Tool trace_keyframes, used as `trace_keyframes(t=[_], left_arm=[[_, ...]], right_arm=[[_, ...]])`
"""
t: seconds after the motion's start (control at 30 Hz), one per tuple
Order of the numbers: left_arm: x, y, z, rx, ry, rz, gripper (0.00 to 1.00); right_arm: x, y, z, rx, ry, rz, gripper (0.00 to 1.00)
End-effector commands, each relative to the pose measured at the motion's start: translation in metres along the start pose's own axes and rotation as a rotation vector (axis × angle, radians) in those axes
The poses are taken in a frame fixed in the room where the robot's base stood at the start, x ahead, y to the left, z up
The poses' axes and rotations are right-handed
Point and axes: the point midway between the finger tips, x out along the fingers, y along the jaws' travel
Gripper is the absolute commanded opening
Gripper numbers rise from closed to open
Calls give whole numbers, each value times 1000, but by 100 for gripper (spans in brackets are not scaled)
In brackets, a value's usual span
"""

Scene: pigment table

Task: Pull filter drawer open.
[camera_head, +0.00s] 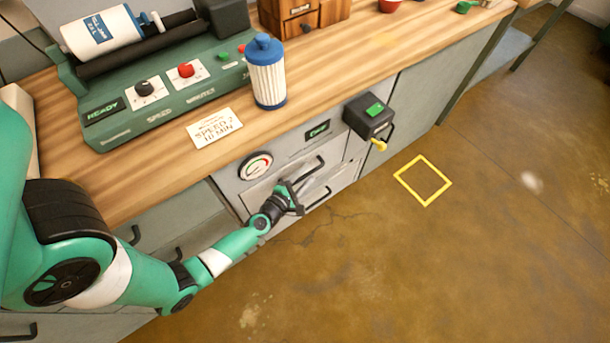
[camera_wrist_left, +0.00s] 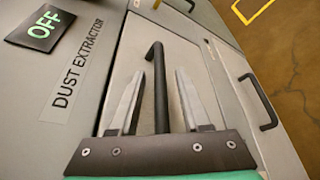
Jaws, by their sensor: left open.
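The grey drawer front (camera_head: 262,190) sits in the cabinet under the bench and looks closed. Its black bar handle (camera_wrist_left: 158,60) stands out from the front panel (camera_wrist_left: 133,60). My left gripper (camera_head: 290,191) is in front of this drawer at its handle. In the left wrist view, its two fingers (camera_wrist_left: 157,90) are open, one on each side of the handle, with gaps visible. A blue-capped white pleated filter (camera_head: 267,80) stands upright on the bench above. My right gripper is not in view.
A "DUST EXTRACTOR" label and a lit "OFF" display (camera_wrist_left: 40,29) are beside the drawer. A round gauge (camera_head: 255,166) is above it. A black box with a yellow lever (camera_head: 370,115) projects at the right. The floor in front is clear, with a yellow square (camera_head: 423,180).

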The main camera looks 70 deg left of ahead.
Motion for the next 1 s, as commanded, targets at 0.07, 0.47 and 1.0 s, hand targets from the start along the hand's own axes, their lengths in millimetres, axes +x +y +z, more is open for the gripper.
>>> trace_keyframes(t=[0.07,0.47,1.0], left_arm=[[0,0,0,0,0,0,38],[0,0,0,0,0,0,0],[0,0,0,0,0,1,0]], right_arm=[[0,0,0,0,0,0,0],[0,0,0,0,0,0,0],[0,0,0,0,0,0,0]])
